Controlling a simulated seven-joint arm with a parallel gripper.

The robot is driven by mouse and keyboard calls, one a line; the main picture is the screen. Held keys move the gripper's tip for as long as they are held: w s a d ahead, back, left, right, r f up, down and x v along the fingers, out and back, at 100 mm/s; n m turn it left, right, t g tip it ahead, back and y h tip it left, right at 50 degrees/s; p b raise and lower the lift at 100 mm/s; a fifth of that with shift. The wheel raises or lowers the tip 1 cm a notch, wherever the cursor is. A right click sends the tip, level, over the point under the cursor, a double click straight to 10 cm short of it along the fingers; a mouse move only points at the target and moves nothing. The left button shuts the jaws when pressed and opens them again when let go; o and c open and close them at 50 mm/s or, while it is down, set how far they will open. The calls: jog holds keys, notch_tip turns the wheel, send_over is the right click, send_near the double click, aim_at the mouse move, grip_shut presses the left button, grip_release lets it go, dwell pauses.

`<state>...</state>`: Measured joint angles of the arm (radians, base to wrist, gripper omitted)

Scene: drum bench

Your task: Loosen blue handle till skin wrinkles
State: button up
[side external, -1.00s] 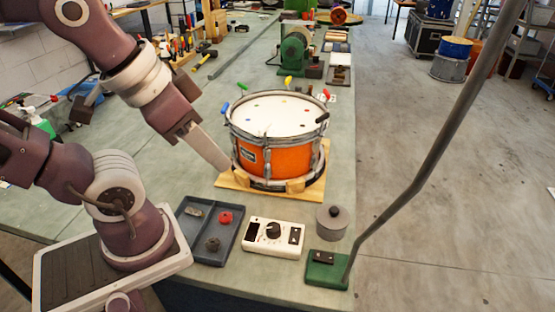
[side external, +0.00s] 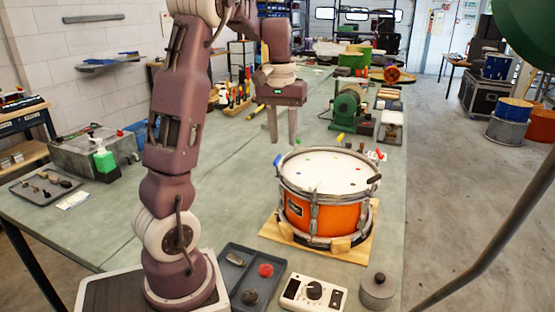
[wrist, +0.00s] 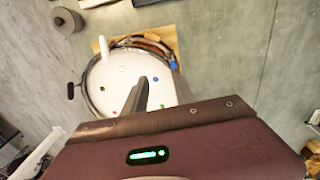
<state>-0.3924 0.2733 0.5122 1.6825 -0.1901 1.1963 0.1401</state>
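The orange drum (side external: 325,212) stands on a wooden board, its pale skin (side external: 325,172) facing up. The skin looks smooth at this size, with small coloured dots on it. The blue handle (side external: 278,160) sits at the left rim of the drum. My gripper (side external: 282,140) points down above and behind the blue handle, clear of the drum. Its two fingers are apart with nothing between them. In the wrist view, the drum skin (wrist: 110,75) shows below, partly hidden by a finger.
Green (side external: 297,143), yellow (side external: 340,137), red (side external: 380,154) and black (side external: 373,179) handles ring the rim. In front are a grey tray (side external: 233,290) of knobs, a white dial box (side external: 313,292) and a grey pot (side external: 377,290).

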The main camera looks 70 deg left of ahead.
aim_at(278, 158)
jog(key=shift+n+g, duration=0.3)
jog(key=a+f, duration=0.2)
jog(key=a, duration=0.1)
jog(key=shift+s+a, duration=0.1)
jog(key=shift+a, duration=0.15)
notch_tip(278, 158, down, 7)
jog(key=shift+r, duration=0.2)
jog(key=shift+c, duration=0.2)
jog(key=shift+d, duration=0.1)
grip_shut()
